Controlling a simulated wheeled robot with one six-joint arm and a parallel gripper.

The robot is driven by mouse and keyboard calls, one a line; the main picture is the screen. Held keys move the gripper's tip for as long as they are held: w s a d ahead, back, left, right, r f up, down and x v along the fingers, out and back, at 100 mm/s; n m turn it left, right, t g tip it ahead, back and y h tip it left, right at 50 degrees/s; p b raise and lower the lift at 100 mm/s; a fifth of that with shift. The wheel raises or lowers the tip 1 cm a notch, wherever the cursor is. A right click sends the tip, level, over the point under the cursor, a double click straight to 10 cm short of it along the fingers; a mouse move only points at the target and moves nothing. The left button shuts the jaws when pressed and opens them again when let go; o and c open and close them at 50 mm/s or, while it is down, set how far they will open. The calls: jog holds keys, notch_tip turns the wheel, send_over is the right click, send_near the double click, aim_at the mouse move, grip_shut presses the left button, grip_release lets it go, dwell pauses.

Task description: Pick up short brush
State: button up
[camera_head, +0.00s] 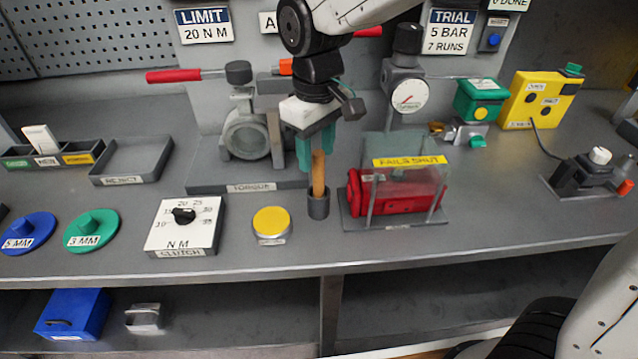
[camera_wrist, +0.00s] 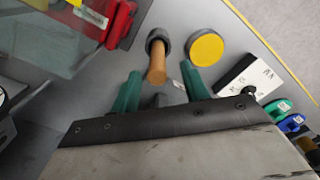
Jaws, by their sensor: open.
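The short brush shows as a tan wooden handle (camera_head: 318,176) standing upright in a small dark grey cup (camera_head: 318,206) on the bench. Its bristle end is hidden in the cup. In the wrist view the handle (camera_wrist: 156,66) points toward the camera, with the cup (camera_wrist: 157,38) behind it. My gripper (camera_head: 316,156) points down over the cup, with its green fingers around the top of the handle. In the wrist view my gripper (camera_wrist: 160,80) is open, a finger on each side of the handle's near end, with visible gaps. I cannot tell whether the handle's tip is fully between them.
A red actuator (camera_head: 400,196) under a clear guard (camera_head: 440,170) stands close right of the cup. A yellow round button (camera_head: 271,222) and the clutch dial box (camera_head: 185,225) are to the left. The torque stand (camera_head: 246,140) with its valve is behind left. Bench space in front is clear.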

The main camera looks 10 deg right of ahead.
aim_at(318, 166)
notch_tip(318, 166, down, 4)
jog(key=shift+d+f, duration=0.1)
jog(key=shift+d, duration=0.05)
grip_shut()
